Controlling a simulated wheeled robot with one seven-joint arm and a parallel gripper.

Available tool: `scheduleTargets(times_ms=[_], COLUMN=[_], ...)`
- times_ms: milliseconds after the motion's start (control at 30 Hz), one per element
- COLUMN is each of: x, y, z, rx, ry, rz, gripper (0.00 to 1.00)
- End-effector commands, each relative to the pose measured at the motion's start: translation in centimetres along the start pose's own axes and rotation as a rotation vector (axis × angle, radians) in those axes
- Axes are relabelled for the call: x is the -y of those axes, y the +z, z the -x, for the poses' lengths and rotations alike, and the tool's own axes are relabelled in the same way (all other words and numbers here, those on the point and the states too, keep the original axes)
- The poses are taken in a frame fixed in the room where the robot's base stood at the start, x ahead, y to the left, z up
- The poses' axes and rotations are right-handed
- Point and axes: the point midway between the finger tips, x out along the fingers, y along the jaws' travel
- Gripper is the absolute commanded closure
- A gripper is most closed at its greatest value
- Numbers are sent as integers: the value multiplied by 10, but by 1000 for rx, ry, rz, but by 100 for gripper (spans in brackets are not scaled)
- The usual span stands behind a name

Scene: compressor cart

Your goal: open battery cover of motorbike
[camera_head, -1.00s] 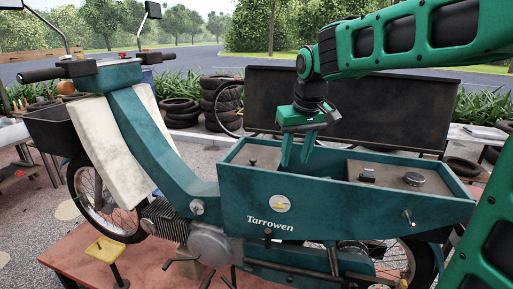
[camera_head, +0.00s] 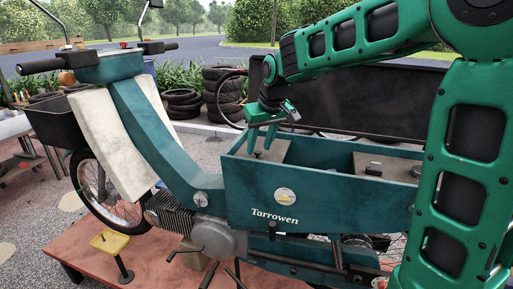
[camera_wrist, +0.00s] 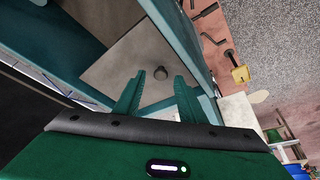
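The teal motorbike (camera_head: 340,200) stands with its long open-topped body box facing me. A flat grey panel (camera_head: 277,150), which looks like the battery cover, lies inside the box's left end. My gripper (camera_head: 262,150) is over this panel, pointing down.
The box's teal walls (camera_wrist: 180,45) rise close around the panel. A second grey panel (camera_head: 385,168) with a small dark fitting lies at the box's right end, past an open gap. A dark board (camera_head: 360,105) stands behind the bike. The bike is on a reddish platform (camera_head: 100,250).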

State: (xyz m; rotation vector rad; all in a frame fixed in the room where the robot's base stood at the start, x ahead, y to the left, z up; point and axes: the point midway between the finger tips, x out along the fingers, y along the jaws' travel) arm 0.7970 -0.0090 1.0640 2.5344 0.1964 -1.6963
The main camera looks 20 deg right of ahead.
Motion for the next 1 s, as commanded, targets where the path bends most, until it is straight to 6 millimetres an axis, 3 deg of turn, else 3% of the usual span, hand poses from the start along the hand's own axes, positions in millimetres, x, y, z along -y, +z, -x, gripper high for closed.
scheduleTargets(times_ms=[433, 600, 700, 1000], x=[0, 0, 6, -11], y=[0, 0, -1, -4], z=[-10, -10, -11, -3], rx=[-1, 0, 0, 32], ry=[0, 0, -2, -26], rz=[1, 1, 5, -23], gripper=[63, 100, 100, 100])
